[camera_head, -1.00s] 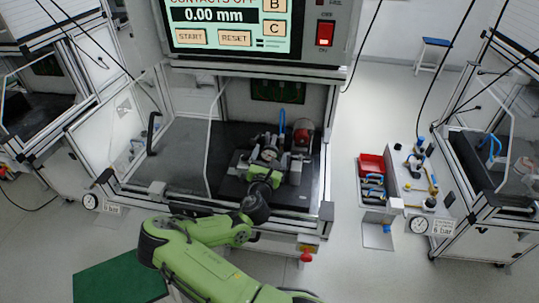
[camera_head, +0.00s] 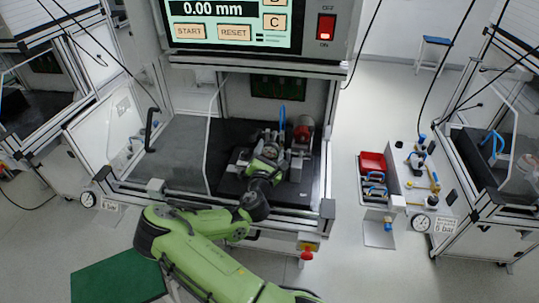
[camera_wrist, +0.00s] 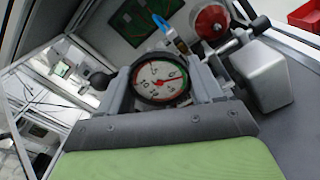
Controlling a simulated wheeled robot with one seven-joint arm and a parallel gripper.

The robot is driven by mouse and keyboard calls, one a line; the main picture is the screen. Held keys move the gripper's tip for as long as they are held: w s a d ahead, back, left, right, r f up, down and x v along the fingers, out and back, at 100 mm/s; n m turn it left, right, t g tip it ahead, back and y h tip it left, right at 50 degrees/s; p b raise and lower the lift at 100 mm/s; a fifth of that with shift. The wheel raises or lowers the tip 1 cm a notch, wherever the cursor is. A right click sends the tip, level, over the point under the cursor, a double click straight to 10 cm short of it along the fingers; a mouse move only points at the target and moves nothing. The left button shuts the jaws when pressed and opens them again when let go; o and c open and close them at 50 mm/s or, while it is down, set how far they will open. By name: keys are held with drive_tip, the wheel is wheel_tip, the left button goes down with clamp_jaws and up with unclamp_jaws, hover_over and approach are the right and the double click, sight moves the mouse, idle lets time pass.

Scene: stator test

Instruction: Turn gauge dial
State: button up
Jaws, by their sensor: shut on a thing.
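The gauge dial (camera_wrist: 161,82) has a white face, a red needle and a black bezel with a red and green rim. It fills the middle of the wrist view. My gripper (camera_wrist: 163,92) is shut on the dial, with one grey finger on either side of the bezel. In the head view, my gripper (camera_head: 268,154) reaches into the test bench over the fixture. There it hides most of the dial, and its green body shows tilted.
A blue lever (camera_head: 282,118) and a red round part (camera_head: 302,132) stand right behind the dial. A lit screen (camera_head: 225,22) with 0.00 mm hangs above. The dark bench floor (camera_head: 232,133) is clear to the left. A red bin (camera_head: 372,162) stands outside, right.

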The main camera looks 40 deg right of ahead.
drive_tip(key=shift+m+b, duration=1.1)
drive_tip(key=shift+m, duration=0.7)
drive_tip(key=o, duration=1)
drive_tip(key=shift+a, duration=0.1)
